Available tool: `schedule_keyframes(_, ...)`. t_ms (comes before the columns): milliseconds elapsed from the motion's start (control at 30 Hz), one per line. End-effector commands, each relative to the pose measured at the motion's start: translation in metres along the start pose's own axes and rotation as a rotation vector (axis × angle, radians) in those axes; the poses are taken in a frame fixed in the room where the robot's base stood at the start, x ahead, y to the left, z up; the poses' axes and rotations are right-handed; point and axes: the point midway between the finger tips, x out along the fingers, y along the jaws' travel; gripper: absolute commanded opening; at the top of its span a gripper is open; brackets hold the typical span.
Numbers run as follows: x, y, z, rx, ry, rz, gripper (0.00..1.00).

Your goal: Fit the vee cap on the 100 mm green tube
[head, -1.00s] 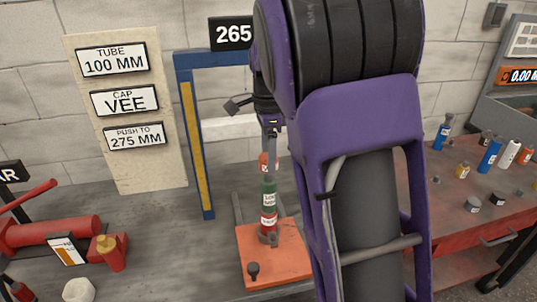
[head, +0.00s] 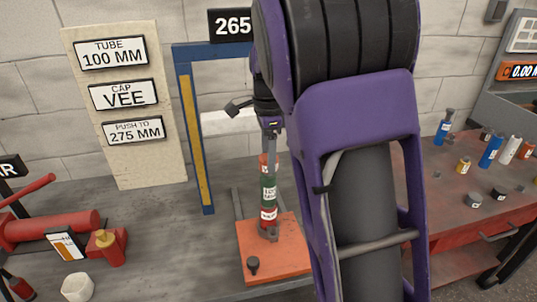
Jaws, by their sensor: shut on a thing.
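A green tube (head: 269,194) with a white label stands upright in a stack on the orange base plate (head: 284,252). A red labelled piece (head: 268,214) is below it, with a grey holder at its foot. Another red labelled piece (head: 263,162) shows at the top, partly behind a grey finger. My gripper (head: 271,165) points down at the top of the stack. It is shut, apparently on the upper red piece; the contact is partly hidden. I cannot pick out the vee cap. The sign board (head: 107,100) reads tube 100 MM, cap VEE, push to 275 MM.
A blue frame (head: 196,130) with a 265 display (head: 232,26) stands behind the stack. Red equipment (head: 50,232) and a white block (head: 77,287) are at the left. A red bench (head: 455,215) at the right holds several small cylinders. My arm hides the middle right.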

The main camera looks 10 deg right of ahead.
Motion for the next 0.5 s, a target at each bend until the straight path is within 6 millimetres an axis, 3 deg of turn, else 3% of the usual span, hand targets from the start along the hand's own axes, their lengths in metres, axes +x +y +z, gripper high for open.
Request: schedule_keyframes(500,0.013,0.000,0.000,0.000,0.000,-0.001,0.00)
